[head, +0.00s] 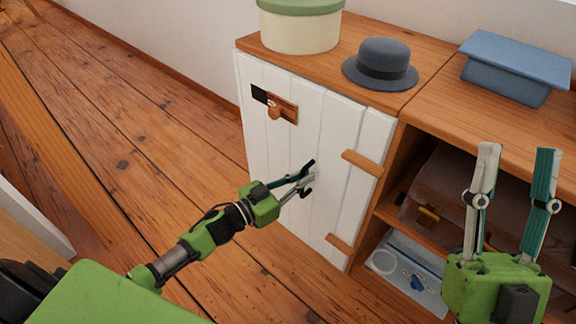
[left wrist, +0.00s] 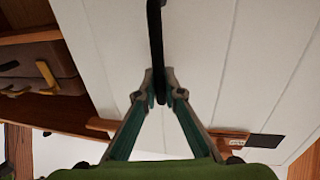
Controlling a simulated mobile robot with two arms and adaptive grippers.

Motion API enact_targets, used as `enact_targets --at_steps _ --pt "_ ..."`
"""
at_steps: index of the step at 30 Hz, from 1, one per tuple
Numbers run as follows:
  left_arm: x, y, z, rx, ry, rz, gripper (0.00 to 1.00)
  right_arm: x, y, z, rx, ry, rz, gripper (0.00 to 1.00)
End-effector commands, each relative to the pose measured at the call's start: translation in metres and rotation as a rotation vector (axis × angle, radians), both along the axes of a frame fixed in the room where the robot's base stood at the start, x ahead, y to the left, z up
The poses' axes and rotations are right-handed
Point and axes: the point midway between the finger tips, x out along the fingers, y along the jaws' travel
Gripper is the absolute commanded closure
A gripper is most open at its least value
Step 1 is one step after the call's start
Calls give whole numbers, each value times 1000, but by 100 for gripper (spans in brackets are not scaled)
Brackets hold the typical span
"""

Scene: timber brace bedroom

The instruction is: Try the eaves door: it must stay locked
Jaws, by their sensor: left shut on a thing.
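The white planked eaves door (head: 330,130) is set in the front of a low wooden cabinet and looks closed. A wooden latch bar with a round knob (head: 275,113) lies across its upper left, beside a black plate (head: 259,94). The latch bar (left wrist: 230,134) and black plate (left wrist: 265,141) also show in the left wrist view. My left gripper (head: 306,179) is at the middle of the door, shut on a dark upright handle (left wrist: 155,40). The gripper's fingers partly hide the handle. My right gripper (head: 518,150) is open and empty, in front of the cabinet's right shelves.
A round green-lidded box (head: 300,28), a grey hat (head: 381,62) and a blue box (head: 510,75) stand on the cabinet top. Brown bags (head: 450,185) and a pale tray-like item (head: 405,275) fill the right shelves. The plank floor left of the door is clear.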

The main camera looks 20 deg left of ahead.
Motion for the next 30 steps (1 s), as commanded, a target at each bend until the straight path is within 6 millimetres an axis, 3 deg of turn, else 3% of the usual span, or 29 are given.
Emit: enact_targets --at_steps 30 --pt "4 -3 -2 2 2 0 100 13 2 -9 -21 70 -4 60"
